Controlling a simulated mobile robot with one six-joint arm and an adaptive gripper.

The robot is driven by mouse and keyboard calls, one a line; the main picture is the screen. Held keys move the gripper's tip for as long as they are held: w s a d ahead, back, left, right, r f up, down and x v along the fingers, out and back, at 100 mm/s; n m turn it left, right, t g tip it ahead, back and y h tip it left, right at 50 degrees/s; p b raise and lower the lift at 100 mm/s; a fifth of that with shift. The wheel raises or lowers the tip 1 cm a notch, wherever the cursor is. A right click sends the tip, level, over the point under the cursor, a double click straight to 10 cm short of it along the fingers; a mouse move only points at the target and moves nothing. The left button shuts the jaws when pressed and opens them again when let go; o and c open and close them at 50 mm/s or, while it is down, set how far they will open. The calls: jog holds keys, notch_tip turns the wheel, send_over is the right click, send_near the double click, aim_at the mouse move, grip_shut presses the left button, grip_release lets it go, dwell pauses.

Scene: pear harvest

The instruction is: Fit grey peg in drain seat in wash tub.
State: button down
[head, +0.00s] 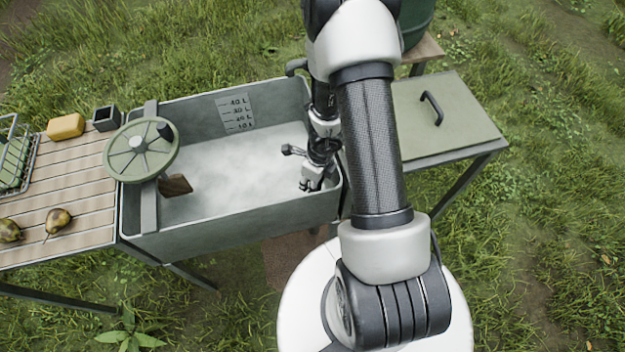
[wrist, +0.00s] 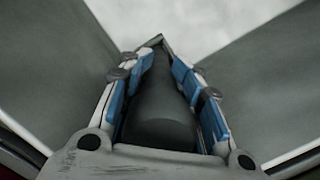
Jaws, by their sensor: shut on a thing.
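The wash tub (head: 240,218) is a grey metal basin with a pale, whitish inside and volume marks on its back wall. My gripper (head: 310,186) reaches down inside the tub at its right end. In the wrist view my gripper (wrist: 158,75) has its blue-padded fingers closed around the grey peg (wrist: 163,115), a dark tapered piece lying lengthwise between them. Grey tub walls rise on both sides in that view, with the pale inside beyond the fingertips. The peg cannot be made out in the head view. I see no drain seat in either view.
A green handwheel (head: 141,150) and a brown paddle (head: 175,185) sit at the tub's left end. The slatted table (head: 60,195) on the left holds pears (head: 58,219), a yellow block (head: 65,126) and a wire basket (head: 18,150). A green lidded side table (head: 450,120) stands right.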

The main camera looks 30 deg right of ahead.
jog(key=shift+f, duration=0.2)
jog(key=c, duration=1.1)
grip_release()
jog(key=shift+o, duration=0.8)
jog(key=o, duration=0.4)
jog(key=shift+c, duration=0.2)
jog(key=shift+r+p, duration=2.85)
jog(key=shift+r, duration=0.15)
